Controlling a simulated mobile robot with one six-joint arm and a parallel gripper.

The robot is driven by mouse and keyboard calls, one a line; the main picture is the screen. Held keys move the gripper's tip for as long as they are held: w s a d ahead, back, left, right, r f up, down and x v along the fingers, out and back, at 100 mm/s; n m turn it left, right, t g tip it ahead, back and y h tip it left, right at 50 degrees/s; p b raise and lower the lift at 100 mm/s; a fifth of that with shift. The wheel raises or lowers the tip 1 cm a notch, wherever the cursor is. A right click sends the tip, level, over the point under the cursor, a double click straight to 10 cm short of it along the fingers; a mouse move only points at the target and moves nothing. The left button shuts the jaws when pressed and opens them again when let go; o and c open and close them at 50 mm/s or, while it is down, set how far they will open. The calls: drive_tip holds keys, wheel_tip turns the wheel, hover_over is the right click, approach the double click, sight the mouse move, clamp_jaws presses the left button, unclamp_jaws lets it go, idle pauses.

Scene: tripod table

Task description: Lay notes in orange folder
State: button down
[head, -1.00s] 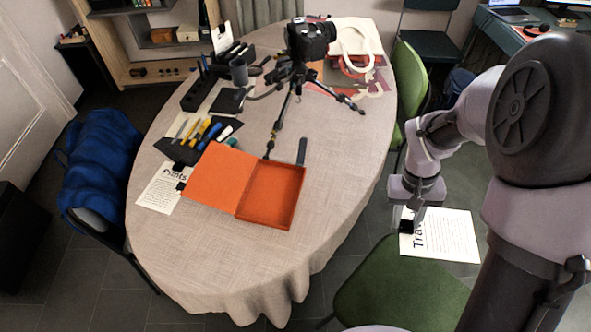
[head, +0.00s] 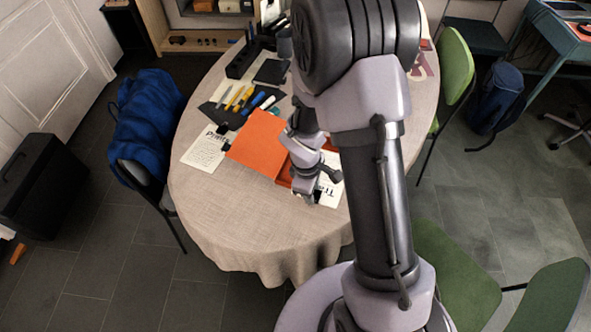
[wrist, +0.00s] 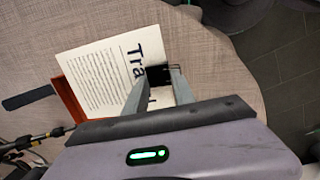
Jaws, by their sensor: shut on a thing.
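The orange folder (head: 254,138) lies open on the table, its lid half to the left. Its tray half is mostly hidden by my arm; a tray edge shows in the wrist view (wrist: 69,99). My gripper (head: 312,194) is shut on the clipped edge of the notes (head: 331,192), a white printed sheet headed "Tra…". The wrist view shows the notes (wrist: 100,78) stretching left from my fingers (wrist: 157,76), with a black clip between them. The notes overlap the tray from above; I cannot tell whether they touch it.
Another sheet, headed "Prints" (head: 204,152), lies left of the folder on the table (head: 240,225). Pens and tools (head: 240,97) lie behind the folder. A dark strip (wrist: 28,98) lies near the tray. The front of the table is clear. Green chairs (head: 455,275) stand at the right.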

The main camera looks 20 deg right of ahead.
drive_tip(key=w, duration=0.5)
drive_tip(key=w+f+b, duration=0.1)
drive_tip(key=w, duration=0.2)
drive_tip(key=f+b, duration=0.1)
drive_tip(key=f, duration=0.1)
drive_tip(key=f+b, duration=0.1)
drive_tip(key=shift+w+a+f+b, duration=0.1)
drive_tip(key=shift+w+f+b, duration=0.15)
drive_tip(key=shift+f+b, duration=0.15)
drive_tip(key=shift+r, duration=0.2)
drive_tip(key=shift+f, duration=0.1)
